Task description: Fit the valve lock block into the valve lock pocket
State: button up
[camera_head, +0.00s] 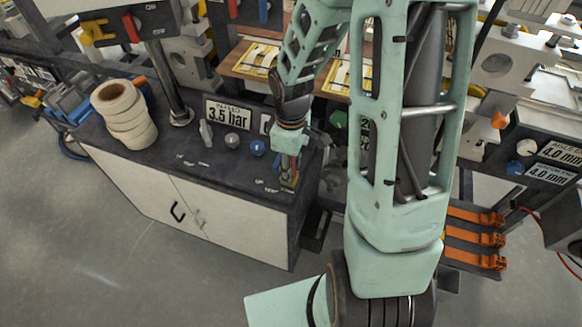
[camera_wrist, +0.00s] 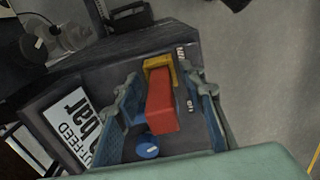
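A red block (camera_wrist: 162,105) shows in the wrist view, with a yellow part (camera_wrist: 158,63) at its far end. I cannot tell whether the yellow part is the pocket or belongs to the block. My gripper (camera_wrist: 161,80) is open, with one finger on each side of the red and yellow piece and a gap on both sides. In the head view my gripper (camera_head: 289,165) points down over the right end of the dark cabinet top and hides most of what is below it. No empty pocket can be made out for sure.
A blue knob (camera_wrist: 147,150) sits close to the left finger. A pressure sign (camera_head: 228,115) and a white roll stack (camera_head: 124,112) stand on the cabinet top (camera_head: 185,145). Orange brackets (camera_head: 475,240) are at the right. The floor in front is clear.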

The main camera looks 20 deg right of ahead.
notch_tip(320, 180, up, 12)
jog(key=shift+f, duration=0.15)
dwell(0.7)
